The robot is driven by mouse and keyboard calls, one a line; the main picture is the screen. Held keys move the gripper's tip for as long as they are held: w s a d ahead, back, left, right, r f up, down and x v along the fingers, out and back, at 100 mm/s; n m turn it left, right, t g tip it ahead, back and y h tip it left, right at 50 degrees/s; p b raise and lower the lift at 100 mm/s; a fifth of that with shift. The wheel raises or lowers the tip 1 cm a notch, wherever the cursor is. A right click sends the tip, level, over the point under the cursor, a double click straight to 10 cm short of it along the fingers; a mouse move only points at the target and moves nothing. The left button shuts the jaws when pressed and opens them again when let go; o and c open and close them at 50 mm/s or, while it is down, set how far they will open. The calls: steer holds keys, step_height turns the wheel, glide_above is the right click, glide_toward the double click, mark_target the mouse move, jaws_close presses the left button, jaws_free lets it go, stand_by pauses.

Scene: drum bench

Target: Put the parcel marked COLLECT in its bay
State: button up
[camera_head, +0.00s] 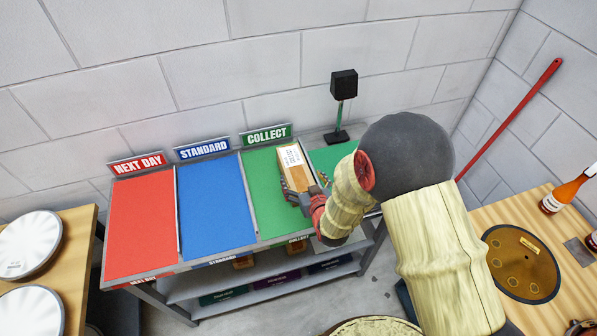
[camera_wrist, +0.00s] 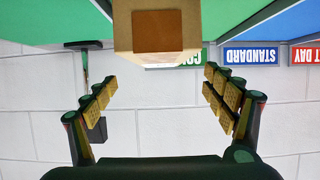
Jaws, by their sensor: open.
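The parcel (camera_head: 292,163) is a brown box with a white label, too small to read. In the head view it is at the right side of the green bay (camera_head: 262,190) under the COLLECT sign (camera_head: 266,135). I cannot tell whether it rests on the bay floor. My gripper (camera_head: 300,196) is at the parcel's near end, partly hiding it. In the wrist view the parcel's end face (camera_wrist: 160,32) shows a brown patch. The open fingers (camera_wrist: 160,82) stand apart on either side, with the parcel beyond their tips and a gap between.
The blue STANDARD bay (camera_head: 213,200) and red NEXT DAY bay (camera_head: 143,220) lie left, empty. Raised dividers separate the bays. A green mat (camera_head: 328,156) and a black device on a stand (camera_head: 343,86) are to the right. Boxes sit on the lower shelf (camera_head: 192,284).

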steer(key=shift+v, duration=1.55)
steer(key=s+d+r+m+g+h, duration=0.1)
steer(key=s+d+r+g, duration=0.15)
steer(key=d+r, duration=0.45)
steer(key=s+d+r+m+g+h, duration=0.1)
steer(key=s+d+r, duration=0.25)
steer(key=r, duration=0.85)
steer(key=s+d+r+g, duration=0.1)
steer(key=s+r, duration=0.1)
steer(key=s, duration=0.5)
steer(key=s+d+r+g+h, duration=0.1)
steer(key=s+d+r, duration=0.1)
steer(key=s, duration=0.5)
steer(key=s+d+r+m+g, duration=0.1)
steer(key=s+d+r, duration=0.1)
steer(key=s, duration=0.5)
steer(key=shift+s+r+g+h, duration=0.3)
steer(key=shift+s+r+g, duration=0.1)
steer(key=shift+r, duration=0.4)
steer(key=shift+d+f, duration=0.1)
step_height(320, 180, down, 8)
steer(key=b, duration=0.8)
steer(key=shift+f, duration=0.15)
